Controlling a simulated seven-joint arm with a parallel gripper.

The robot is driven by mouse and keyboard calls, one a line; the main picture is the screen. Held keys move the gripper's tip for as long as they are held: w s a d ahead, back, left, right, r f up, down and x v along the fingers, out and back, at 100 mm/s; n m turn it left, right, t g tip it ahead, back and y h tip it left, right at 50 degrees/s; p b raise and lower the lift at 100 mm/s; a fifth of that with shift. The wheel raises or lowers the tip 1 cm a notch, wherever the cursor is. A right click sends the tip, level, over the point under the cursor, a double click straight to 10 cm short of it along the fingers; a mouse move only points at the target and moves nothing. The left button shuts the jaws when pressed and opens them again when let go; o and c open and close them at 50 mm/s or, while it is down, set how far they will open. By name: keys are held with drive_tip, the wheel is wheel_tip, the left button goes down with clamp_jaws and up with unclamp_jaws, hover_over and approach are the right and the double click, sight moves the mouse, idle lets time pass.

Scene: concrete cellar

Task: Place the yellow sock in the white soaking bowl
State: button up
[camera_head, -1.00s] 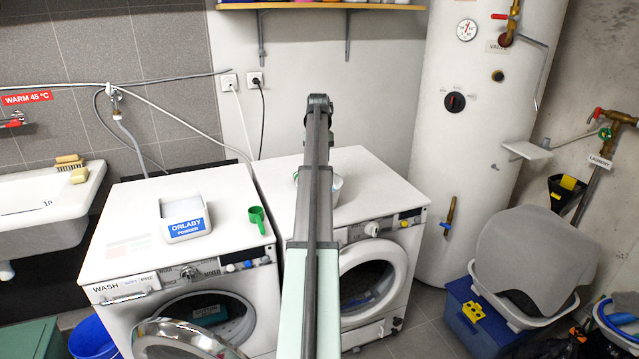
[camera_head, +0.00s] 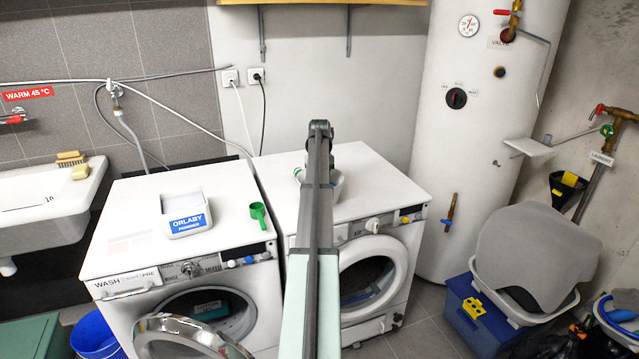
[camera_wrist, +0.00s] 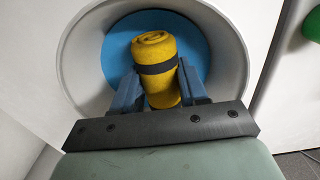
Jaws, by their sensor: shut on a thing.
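The yellow sock (camera_wrist: 155,65) is a rolled bundle with a dark band around it, seen in the wrist view. My gripper (camera_wrist: 158,88) is shut on it, with a blue finger on either side. The white bowl (camera_wrist: 75,65) lies right behind the sock in that view, with a round blue area (camera_wrist: 205,45) inside. The sock appears in front of or above the bowl's opening; I cannot tell how high. In the head view the bowl (camera_head: 337,187) stands on the right washing machine, largely hidden by my arm, which also hides the sock and fingers.
The right machine's top (camera_head: 385,190) is clear beside the bowl. The left machine (camera_head: 135,220) carries a powder box (camera_head: 186,213) and a green scoop (camera_head: 259,217); its door hangs open. The white boiler (camera_head: 480,130) stands at the right. A green thing (camera_wrist: 313,27) shows at the wrist view's edge.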

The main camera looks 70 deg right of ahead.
drive_tip(key=shift+f, duration=0.3)
drive_tip(key=o, duration=1)
wheel_tip(320, 180, up, 13)
drive_tip(key=shift+f, duration=0.15)
idle(0.6)
